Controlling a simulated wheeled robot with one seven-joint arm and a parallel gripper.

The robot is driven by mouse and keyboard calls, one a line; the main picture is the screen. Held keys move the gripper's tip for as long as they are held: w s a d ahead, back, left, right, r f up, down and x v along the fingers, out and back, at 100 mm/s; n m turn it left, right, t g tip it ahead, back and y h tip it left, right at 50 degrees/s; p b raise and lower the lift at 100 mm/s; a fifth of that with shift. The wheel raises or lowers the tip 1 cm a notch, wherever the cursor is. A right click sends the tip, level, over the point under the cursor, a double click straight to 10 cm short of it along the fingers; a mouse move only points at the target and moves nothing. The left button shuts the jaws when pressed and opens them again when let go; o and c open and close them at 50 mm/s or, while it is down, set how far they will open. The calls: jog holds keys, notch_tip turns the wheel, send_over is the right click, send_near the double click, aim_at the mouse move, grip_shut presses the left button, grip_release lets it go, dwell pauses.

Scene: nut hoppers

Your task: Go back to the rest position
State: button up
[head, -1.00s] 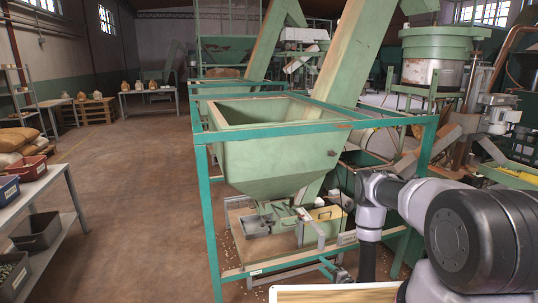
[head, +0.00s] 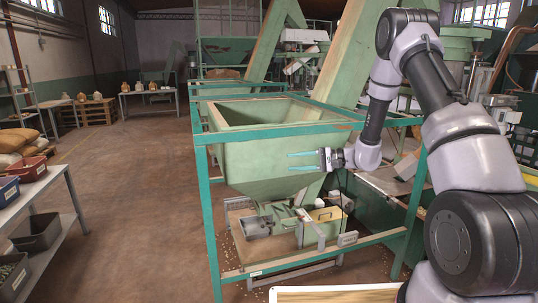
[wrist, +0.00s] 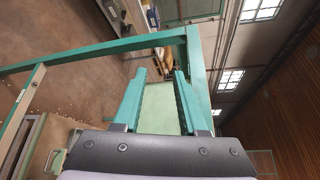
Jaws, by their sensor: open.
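My gripper (head: 303,161) is open and empty in the head view, its two teal fingers pointing left in front of the green hopper (head: 262,178). My arm arches up on the right and comes down to it. In the wrist view my gripper (wrist: 159,80) shows its two fingers spread apart with nothing between them. A pale green surface (wrist: 158,108) shows behind the fingers there.
A teal frame (head: 207,215) surrounds the hopper, and its bars (wrist: 85,53) pass close to the fingers in the wrist view. A grey shelf table (head: 40,195) with bins stands at left. The brown floor (head: 140,170) between is clear.

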jog(key=s+d+r+n+g+h, duration=0.3)
jog(key=s+r+h, duration=0.3)
jog(key=s+r, duration=0.95)
jog(key=s+d+r+m+t+h, duration=0.1)
jog(key=s+d+r+t+h, duration=0.6)
jog(key=s+d+r, duration=0.3)
jog(key=s+d+h, duration=0.1)
jog(key=s+d, duration=0.1)
jog(key=s, duration=0.2)
jog(key=shift+s+d+m, duration=0.3)
jog(key=shift+m, duration=0.1)
